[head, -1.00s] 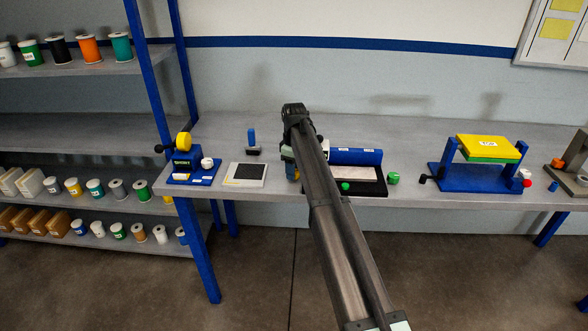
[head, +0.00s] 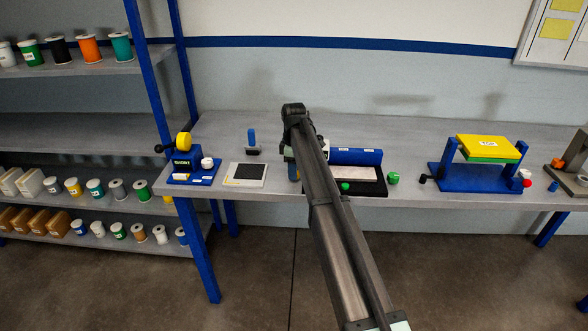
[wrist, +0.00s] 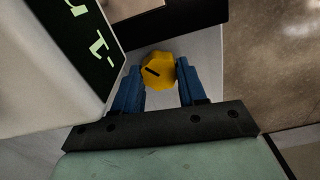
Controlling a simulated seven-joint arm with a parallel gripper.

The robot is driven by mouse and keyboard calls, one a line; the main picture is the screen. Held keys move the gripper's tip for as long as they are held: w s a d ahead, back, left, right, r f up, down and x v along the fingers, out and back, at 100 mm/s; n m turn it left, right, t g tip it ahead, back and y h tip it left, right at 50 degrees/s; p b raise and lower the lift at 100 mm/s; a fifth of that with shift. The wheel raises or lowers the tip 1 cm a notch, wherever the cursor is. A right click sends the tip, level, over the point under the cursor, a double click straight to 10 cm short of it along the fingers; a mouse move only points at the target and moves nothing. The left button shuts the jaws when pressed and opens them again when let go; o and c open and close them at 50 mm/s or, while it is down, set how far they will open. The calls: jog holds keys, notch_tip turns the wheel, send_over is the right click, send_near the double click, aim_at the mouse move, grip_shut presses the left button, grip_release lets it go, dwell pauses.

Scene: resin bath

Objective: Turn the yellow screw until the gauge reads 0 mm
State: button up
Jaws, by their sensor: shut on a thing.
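The yellow screw (wrist: 158,71) shows in the wrist view as a lobed knob with a dark slanted mark on its face. My gripper (wrist: 158,82) has its two blue fingers on either side of it and is shut on the screw. The gauge (wrist: 92,38) is at the upper left of the wrist view, a pale housing with a dark display and light green digits. The digits are turned on their side and partly cut off, so I cannot tell the reading. In the head view my arm hides most of the screw and gauge.
A black-based unit with a blue roller (head: 357,157) stands just right of my arm. A flat white-framed panel (head: 244,175) and a blue stand with a yellow wheel (head: 184,142) are to the left. A blue frame with a yellow top (head: 487,148) is farther right.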

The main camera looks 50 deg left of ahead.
jog(key=shift+n, duration=2.2)
jog(key=o, duration=1.1)
jog(key=shift+c, duration=0.2)
jog(key=shift+r, duration=0.1)
notch_tip(320, 180, up, 14)
jog(key=shift+w, duration=0.1)
